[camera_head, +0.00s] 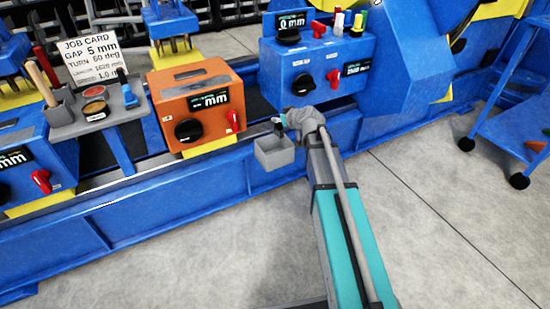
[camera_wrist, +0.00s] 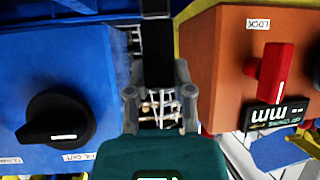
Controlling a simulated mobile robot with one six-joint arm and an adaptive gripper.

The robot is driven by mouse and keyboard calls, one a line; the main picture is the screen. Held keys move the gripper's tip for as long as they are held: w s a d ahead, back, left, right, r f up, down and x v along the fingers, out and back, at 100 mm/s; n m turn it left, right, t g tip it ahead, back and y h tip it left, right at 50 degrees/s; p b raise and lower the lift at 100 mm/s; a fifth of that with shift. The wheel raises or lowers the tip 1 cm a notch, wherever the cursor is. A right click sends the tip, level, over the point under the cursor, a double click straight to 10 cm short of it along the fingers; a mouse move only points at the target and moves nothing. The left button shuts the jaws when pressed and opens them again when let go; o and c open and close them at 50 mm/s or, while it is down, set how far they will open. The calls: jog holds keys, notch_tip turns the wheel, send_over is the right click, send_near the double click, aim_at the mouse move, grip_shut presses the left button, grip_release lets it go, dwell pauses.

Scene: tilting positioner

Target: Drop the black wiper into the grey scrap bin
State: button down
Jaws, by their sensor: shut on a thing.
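The grey scrap bin (camera_head: 273,155) hangs on the front of the blue machine bed, between the orange unit and the blue control box. My gripper (camera_head: 281,122) is above the bin, close to its rim, with a small dark piece between its fingers. In the wrist view my gripper (camera_wrist: 160,102) is shut on the black wiper (camera_wrist: 157,55), a dark upright strip between and beyond the fingertips. The fingers hide part of the wiper. I cannot make out the bin in the wrist view.
The orange unit (camera_head: 194,104) with a black knob and red lever is left of my gripper. The blue control box (camera_head: 310,72) stands behind it. A grey tray (camera_head: 105,112) with tools is farther left. A blue cart (camera_head: 520,125) stands at right; the floor in front is clear.

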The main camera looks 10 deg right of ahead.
jog(key=shift+f+b, duration=0.35)
jog(key=shift+f, duration=0.2)
jog(key=shift+c, duration=2.1)
grip_release()
jog(key=shift+r, duration=0.15)
notch_tip(320, 180, up, 6)
jog(key=p, duration=0.6)
jog(key=shift+r+p, duration=0.1)
jog(key=shift+p, duration=0.2)
jog(key=s+a+r+p, duration=0.1)
jog(key=s+r+p, duration=0.1)
jog(key=r+p, duration=1)
jog(key=s+r+p, duration=0.2)
jog(key=r+p, duration=1)
jog(key=shift+s+a, duration=0.35)
